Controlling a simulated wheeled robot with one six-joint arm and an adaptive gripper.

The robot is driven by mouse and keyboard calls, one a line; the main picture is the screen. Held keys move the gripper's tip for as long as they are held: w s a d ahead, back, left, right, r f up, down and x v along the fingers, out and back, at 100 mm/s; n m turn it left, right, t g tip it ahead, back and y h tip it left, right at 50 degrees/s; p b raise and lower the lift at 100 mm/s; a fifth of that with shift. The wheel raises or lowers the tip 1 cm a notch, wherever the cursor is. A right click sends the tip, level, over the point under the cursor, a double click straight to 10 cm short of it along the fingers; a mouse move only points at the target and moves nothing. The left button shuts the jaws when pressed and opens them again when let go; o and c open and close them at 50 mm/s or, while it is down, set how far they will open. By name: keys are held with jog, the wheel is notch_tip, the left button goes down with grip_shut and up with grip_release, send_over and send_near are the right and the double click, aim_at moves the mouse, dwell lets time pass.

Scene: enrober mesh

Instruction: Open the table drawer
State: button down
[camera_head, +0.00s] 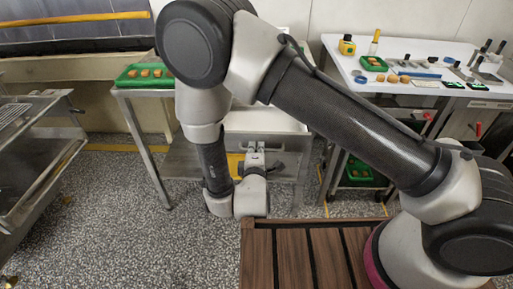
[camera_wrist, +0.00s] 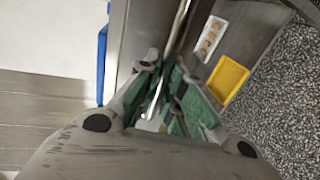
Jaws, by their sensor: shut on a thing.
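My gripper (camera_head: 257,152) reaches down in front of the middle metal table (camera_head: 128,92), below its top edge. In the wrist view my gripper (camera_wrist: 164,80) has its green-padded fingers closed around a thin, shiny bar handle (camera_wrist: 181,22). The handle runs along a grey metal drawer front (camera_wrist: 138,35). In the head view my arm hides much of the table front and the handle. How far out the drawer stands is not clear.
A green tray (camera_head: 124,77) with brown pieces lies on the table's left. A yellow tray (camera_wrist: 226,80) and a white tray of pieces (camera_wrist: 194,45) lie lower down. A white worktable (camera_head: 345,62) with tools stands at right, a metal rack (camera_head: 62,150) at left. Speckled floor (camera_head: 110,215) is open between.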

jog(key=c, duration=1.8)
grip_release()
